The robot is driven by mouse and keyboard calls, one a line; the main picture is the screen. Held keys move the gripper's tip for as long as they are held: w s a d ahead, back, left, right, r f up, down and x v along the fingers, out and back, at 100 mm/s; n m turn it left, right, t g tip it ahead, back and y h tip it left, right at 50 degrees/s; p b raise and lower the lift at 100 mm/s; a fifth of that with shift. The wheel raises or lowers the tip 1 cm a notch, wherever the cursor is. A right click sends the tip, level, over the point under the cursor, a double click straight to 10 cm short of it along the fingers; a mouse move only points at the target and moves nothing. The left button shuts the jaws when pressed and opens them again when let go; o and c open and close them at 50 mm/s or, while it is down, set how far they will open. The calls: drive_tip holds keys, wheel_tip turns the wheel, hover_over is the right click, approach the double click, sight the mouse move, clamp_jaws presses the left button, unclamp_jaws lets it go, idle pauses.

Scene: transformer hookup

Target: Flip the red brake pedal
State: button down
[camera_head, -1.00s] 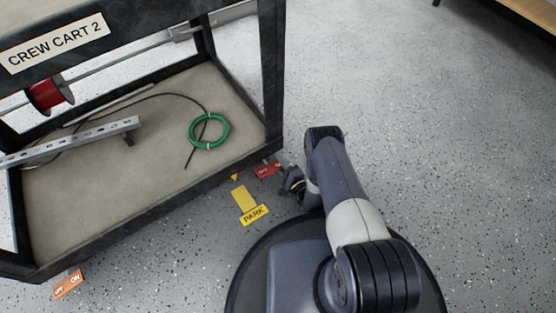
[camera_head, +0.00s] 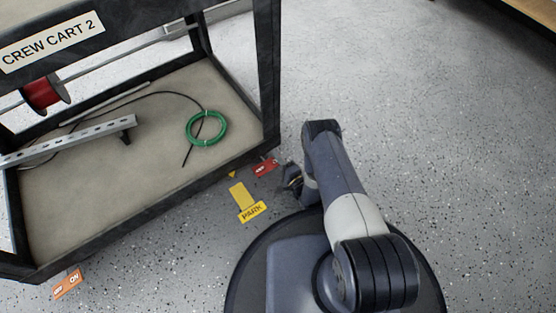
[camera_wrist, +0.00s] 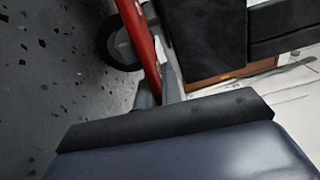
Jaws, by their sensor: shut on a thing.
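The red brake pedal (camera_head: 265,167) sticks out low at the near right corner of the cart frame, with white lettering on it. In the wrist view the red pedal (camera_wrist: 142,42) is a long red bar seen edge-on, running down between my fingers. My gripper (camera_head: 288,178) is low beside the pedal, on its right. In the wrist view my gripper (camera_wrist: 160,90) is shut on the red pedal; the fingertips are partly hidden behind my wrist housing.
A yellow PARK pedal (camera_head: 252,211) sits just left of my gripper. An orange ON/OFF pedal (camera_head: 68,284) is at the cart's left corner. The cart (camera_head: 150,205) holds a green wire coil (camera_head: 206,128) and a metal rail (camera_head: 75,140). Floor to the right is clear.

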drive_tip(key=n, duration=0.1)
drive_tip(key=r+n, duration=0.1)
drive_tip(key=n, duration=0.1)
drive_tip(key=shift+s+a+r+n, duration=0.15)
drive_tip(key=shift+a+n, duration=0.05)
drive_tip(key=shift+n, duration=0.1)
drive_tip(key=c, duration=1.6)
unclamp_jaws()
drive_tip(key=shift+o, duration=0.2)
